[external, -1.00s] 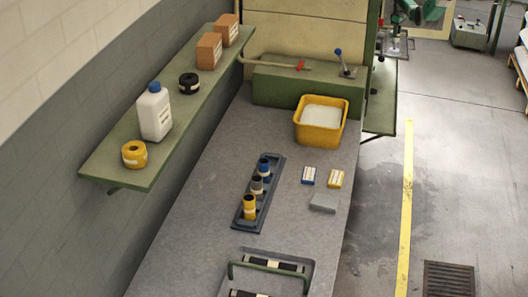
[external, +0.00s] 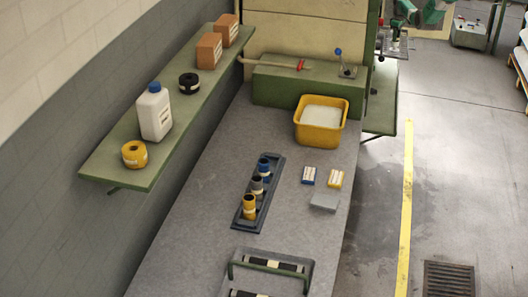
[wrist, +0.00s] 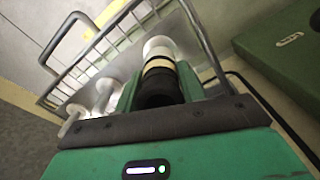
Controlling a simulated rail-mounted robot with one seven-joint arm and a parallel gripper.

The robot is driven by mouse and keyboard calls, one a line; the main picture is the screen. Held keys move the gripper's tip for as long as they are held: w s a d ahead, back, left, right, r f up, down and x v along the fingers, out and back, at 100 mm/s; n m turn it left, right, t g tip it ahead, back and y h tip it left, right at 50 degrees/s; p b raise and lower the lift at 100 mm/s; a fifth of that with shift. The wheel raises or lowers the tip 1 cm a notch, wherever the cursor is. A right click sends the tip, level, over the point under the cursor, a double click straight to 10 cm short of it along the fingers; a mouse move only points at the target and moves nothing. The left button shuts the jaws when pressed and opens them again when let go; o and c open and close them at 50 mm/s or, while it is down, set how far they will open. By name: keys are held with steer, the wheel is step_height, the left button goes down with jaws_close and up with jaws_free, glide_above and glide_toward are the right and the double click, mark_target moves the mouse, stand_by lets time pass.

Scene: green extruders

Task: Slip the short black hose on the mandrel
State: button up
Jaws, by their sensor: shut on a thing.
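In the wrist view, my gripper (wrist: 160,88) is shut on a short black hose (wrist: 158,86) with a cream band around it. The hose's far end lines up with a pale rounded post (wrist: 158,46), which looks like the mandrel. They overlap in this view, so I cannot tell whether the hose is around the post or only in front of it. Two more pale posts (wrist: 104,88) (wrist: 75,112) stand to the left. In the external view, part of my green arm (external: 434,14) shows at the top right, above a small metal rack (external: 393,44); the hose cannot be made out there.
A metal wire frame (wrist: 88,55) surrounds the posts. A green block (wrist: 285,42) stands at the right of the wrist view. In the external view, the bench (external: 205,190) holds a dark rack (external: 237,222) of hoses, a yellow bin (external: 318,135) and a striped-hose tray (external: 308,266).

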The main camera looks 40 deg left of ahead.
steer(key=shift+f, duration=0.15)
steer(key=shift+f+b, duration=0.8)
steer(key=shift+f, duration=0.15)
steer(key=o, duration=1.2)
step_height(320, 180, up, 8)
steer(key=shift+f+p, duration=0.1)
steer(key=shift+p, duration=0.5)
